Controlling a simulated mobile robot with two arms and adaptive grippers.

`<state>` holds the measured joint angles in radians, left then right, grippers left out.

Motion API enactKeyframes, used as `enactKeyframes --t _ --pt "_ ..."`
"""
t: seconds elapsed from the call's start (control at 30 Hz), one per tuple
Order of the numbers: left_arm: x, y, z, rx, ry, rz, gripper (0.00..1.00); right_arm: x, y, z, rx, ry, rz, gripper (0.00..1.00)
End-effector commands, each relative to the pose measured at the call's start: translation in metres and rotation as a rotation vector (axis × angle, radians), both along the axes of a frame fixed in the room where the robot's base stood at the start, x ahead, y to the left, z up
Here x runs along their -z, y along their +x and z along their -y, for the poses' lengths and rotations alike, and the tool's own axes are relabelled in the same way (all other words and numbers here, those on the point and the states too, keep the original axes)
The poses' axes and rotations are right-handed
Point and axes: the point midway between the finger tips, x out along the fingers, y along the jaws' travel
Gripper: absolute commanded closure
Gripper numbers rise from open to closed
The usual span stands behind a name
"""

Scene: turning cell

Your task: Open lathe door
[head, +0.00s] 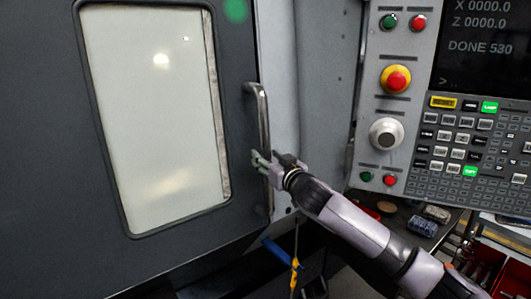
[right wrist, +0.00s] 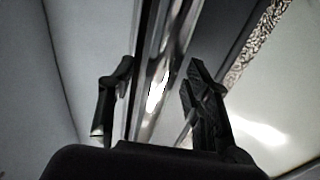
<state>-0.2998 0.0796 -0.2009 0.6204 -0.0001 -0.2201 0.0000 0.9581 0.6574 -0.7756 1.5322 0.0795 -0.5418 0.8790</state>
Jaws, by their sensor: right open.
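The lathe door (head: 50,150) is dark grey with a large pale window (head: 155,110), and it stands shut as far as I can see. Its vertical metal bar handle (head: 263,115) runs along the door's right edge. My right gripper (head: 265,162) is at the lower part of the handle. In the right wrist view the open fingers (right wrist: 158,90) stand on either side of the shiny handle (right wrist: 160,70), with a gap on each side. Whether either finger touches the bar is hard to tell. My left gripper is not in view.
The control panel (head: 397,130) with buttons, a knob and a screen (head: 485,50) stands right of the door. Below it is a dark bench with small items (head: 422,226) and red bins (head: 487,262). A blue-handled tool (head: 277,252) hangs below the handle.

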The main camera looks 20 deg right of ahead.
Motion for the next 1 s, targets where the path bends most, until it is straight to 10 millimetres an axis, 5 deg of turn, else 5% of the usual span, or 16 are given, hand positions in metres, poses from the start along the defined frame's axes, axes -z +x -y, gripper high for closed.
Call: enactKeyframes --t 0.53,1.0 --pt "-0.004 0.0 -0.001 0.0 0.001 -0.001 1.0 0.0 0.015 -0.002 0.0 -0.001 0.0 0.55" --pt "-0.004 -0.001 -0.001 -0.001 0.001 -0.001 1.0 0.0 0.015 -0.002 0.0 -0.001 0.0 0.87"
